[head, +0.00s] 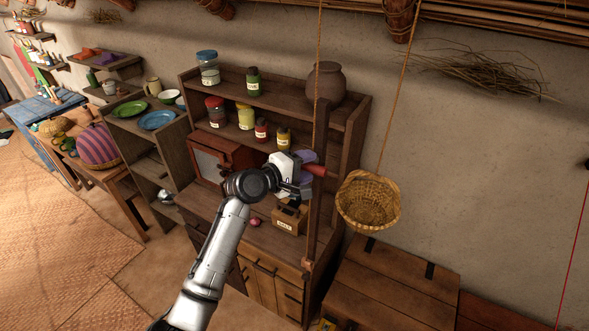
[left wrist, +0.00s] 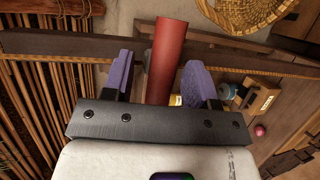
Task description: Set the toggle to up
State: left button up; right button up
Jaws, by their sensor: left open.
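The toggle is a red lever (head: 318,171) on the upright wooden post (head: 319,222) at the front of the shelf unit. In the head view its red end points right and slightly down. In the left wrist view the lever (left wrist: 167,50) is a red bar that lies between the two purple fingers. My left gripper (head: 306,173) is open at the lever, with a finger on each side and a visible gap. Where the lever joins its mount is partly hidden by the gripper. My right gripper is not in view.
A woven basket (head: 368,203) hangs on ropes just right of the lever. The shelf unit (head: 288,104) behind holds several jars and a clay pot (head: 326,82). A small wooden box (head: 289,219) stands on its counter below the gripper. A wooden chest (head: 390,285) stands at lower right.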

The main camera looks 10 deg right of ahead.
pick_arm(q)
jog(key=b+v, duration=0.3)
jog(key=v, duration=1)
jog(key=shift+s+a+r, duration=0.15)
jog(key=shift+s+a, duration=0.05)
jog(key=shift+a, duration=0.05)
